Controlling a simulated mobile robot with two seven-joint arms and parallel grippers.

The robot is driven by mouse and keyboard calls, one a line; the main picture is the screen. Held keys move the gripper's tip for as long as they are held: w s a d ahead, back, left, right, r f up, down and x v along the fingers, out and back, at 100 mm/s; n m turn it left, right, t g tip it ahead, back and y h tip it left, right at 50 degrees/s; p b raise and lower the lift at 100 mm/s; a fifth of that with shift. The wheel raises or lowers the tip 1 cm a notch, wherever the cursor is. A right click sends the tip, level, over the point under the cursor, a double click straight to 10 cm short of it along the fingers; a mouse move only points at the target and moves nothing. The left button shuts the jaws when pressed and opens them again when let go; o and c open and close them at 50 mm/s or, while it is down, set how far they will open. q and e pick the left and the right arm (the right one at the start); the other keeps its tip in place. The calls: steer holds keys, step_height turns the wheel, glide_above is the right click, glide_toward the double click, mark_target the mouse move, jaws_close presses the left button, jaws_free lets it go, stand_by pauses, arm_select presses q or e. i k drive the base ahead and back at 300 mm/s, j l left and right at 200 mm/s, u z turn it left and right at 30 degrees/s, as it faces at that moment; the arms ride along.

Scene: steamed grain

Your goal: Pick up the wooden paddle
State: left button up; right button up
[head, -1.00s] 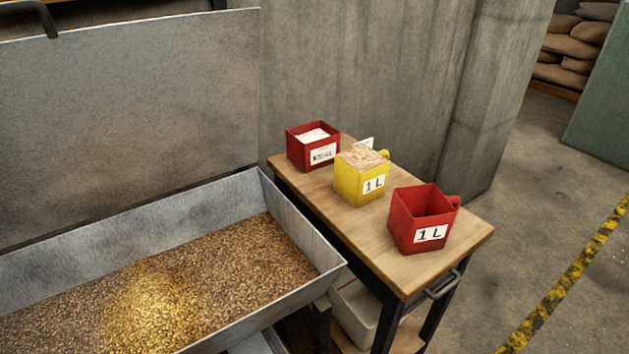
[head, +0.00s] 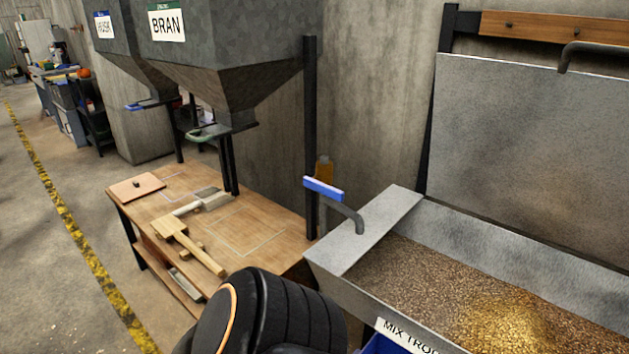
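What looks like the wooden paddle (head: 204,257) lies on the wooden table (head: 270,240) at the left, below the BRAN hopper. Its long handle points toward the front right and its broad end is at the back left. A small wooden block shows under or against the handle; I cannot tell which. A scoop with a grey metal end (head: 212,198) lies just behind the paddle, close to its broad end. Neither of my grippers is in view. A black rounded part of my own arm fills the bottom middle and hides the table's near right corner.
The MIX TROUGH (head: 392,200) full of grain stands at the right, with a blue-handled grey lever (head: 325,189) at its left end. The BRAN hopper (head: 235,50) hangs over the table. A flat wooden board (head: 137,187) lies at the table's left. Open floor lies left.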

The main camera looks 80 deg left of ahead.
mark_target(168, 226)
steer(key=k+u, duration=0.15)
steer(key=u, duration=0.3)
steer(key=k+u, duration=0.15)
steer(key=u, duration=1.8)
steer(key=l+u, duration=0.1)
steer(key=u, duration=0.7)
steer(key=l+u, duration=0.15)
steer(key=u, duration=0.3)
